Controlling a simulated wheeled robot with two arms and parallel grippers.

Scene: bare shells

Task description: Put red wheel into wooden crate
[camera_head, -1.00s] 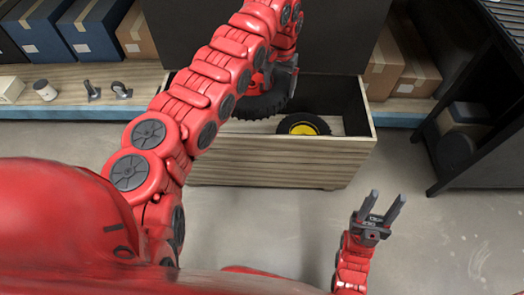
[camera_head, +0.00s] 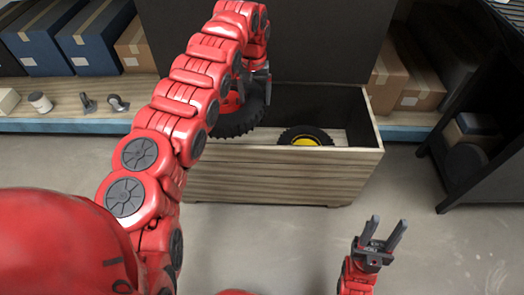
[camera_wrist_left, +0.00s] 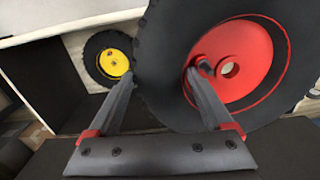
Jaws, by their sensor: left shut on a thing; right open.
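The red wheel, a black knobby tyre with a red hub (camera_wrist_left: 240,62), is in my left gripper (camera_wrist_left: 160,78). In the head view, the tyre (camera_head: 240,121) hangs at the left part of the wooden crate (camera_head: 280,172), partly hidden by my arm. I cannot tell how far it is below the rim. My left gripper (camera_head: 257,84) is shut on the tyre, a finger on each side of its wall. A yellow-hubbed wheel (camera_head: 304,137) lies inside the crate at the right; it also shows in the left wrist view (camera_wrist_left: 113,62). My right gripper (camera_head: 383,236) is open and empty, in front of the crate.
A dark panel stands behind the crate. A black rack (camera_head: 480,170) is at the right. The grey floor before the crate is clear.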

